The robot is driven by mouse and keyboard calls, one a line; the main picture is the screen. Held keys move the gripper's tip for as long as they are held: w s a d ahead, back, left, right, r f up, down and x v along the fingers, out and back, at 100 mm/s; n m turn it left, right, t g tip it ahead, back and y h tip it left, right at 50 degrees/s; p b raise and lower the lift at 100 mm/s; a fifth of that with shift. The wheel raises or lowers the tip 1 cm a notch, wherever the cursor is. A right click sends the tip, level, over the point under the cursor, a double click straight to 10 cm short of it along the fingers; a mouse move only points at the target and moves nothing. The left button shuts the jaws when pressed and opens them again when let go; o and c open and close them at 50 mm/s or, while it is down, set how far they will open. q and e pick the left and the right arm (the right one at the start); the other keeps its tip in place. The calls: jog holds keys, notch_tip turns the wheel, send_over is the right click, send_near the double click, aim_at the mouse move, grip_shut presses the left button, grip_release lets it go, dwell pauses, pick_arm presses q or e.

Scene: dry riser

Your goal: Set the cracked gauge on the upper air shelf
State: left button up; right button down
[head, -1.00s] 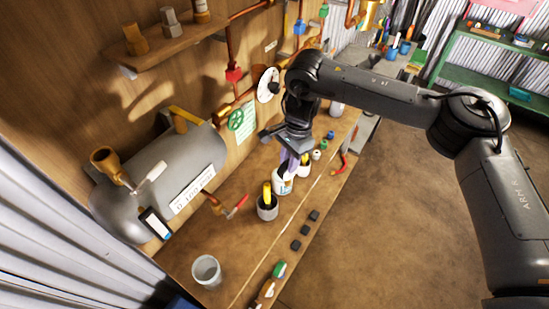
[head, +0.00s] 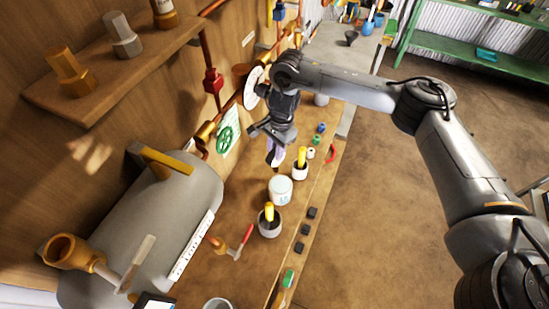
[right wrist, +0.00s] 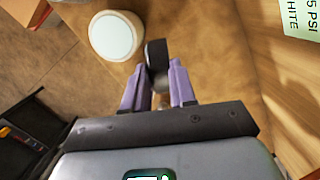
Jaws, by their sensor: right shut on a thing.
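My right gripper (head: 275,150) is above the bench, behind the white tub. In the right wrist view its purple fingers (right wrist: 158,88) are shut on a dark, round-edged thing (right wrist: 156,58), seen nearly edge-on with a small brass-coloured part below. It looks like the gauge, but its face and any crack are hidden. In the head view the thing shows as a small dark shape (head: 272,159) under the gripper. The wooden shelf (head: 108,82) at upper left, probably the upper air shelf, carries several fittings. My left gripper is not in view.
A grey tank (head: 150,225) lies below the shelf. Red-valved copper pipes (head: 213,82) and a white dial (head: 254,90) line the wall. The white tub (head: 280,190), cups with yellow-handled items and black blocks (head: 305,232) stand on the bench. The shelf's front part looks bare.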

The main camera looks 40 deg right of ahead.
jog(key=shift+f+b, duration=0.3)
jog(key=shift+f, duration=1.85)
jog(key=shift+f+b, duration=0.15)
jog(key=shift+b, duration=0.15)
jog(key=c, duration=0.9)
grip_release()
